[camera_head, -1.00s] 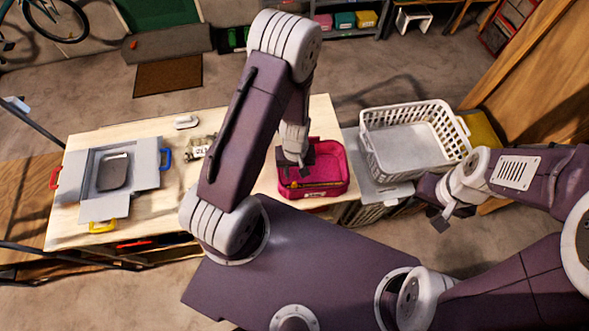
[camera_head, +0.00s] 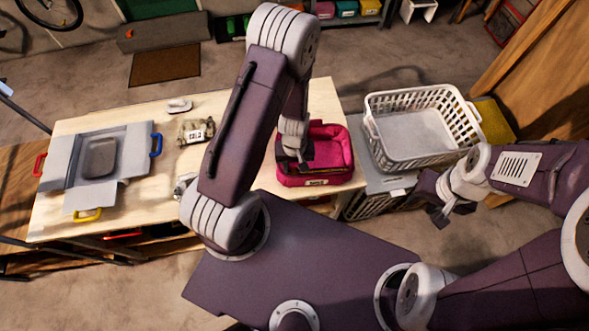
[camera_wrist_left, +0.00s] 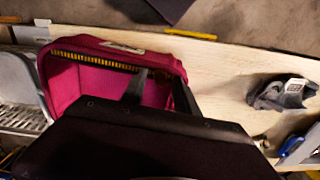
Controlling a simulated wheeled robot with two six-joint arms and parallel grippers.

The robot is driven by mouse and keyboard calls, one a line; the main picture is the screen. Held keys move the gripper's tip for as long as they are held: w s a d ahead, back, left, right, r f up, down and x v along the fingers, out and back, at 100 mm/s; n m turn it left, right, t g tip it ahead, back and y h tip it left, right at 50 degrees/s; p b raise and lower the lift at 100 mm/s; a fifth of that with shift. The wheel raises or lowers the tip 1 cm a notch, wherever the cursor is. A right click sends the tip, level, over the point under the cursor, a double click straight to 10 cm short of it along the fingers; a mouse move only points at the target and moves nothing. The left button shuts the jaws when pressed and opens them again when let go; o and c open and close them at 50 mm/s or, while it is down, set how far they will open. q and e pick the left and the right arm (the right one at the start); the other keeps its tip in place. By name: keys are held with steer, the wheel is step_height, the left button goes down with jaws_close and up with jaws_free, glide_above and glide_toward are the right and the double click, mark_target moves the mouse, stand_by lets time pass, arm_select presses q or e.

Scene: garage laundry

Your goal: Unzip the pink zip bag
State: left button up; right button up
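The pink zip bag (camera_head: 338,165) sits on the right part of the wooden table in the head view. Its top looks open, showing the pink inside; it also fills the upper left of the left wrist view (camera_wrist_left: 66,85). Yellow zip teeth (camera_wrist_left: 95,60) run along its rim there. My left gripper (camera_head: 297,158) is over the bag's left part; its two dark fingers (camera_wrist_left: 160,92) are apart over the bag, with nothing seen between them. The zip pull cannot be made out. My right gripper (camera_head: 452,213) is away from the table, its fingers apart and empty.
A white laundry basket (camera_head: 420,155) stands right of the bag. A grey box with flaps (camera_head: 85,195) lies at the table's left. A small labelled item (camera_head: 197,130) and a white object (camera_head: 179,105) lie between. Bare table shows around them.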

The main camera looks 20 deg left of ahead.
arm_select(q)
steer(key=shift+r, duration=0.1)
jaws_close()
stand_by(1.2)
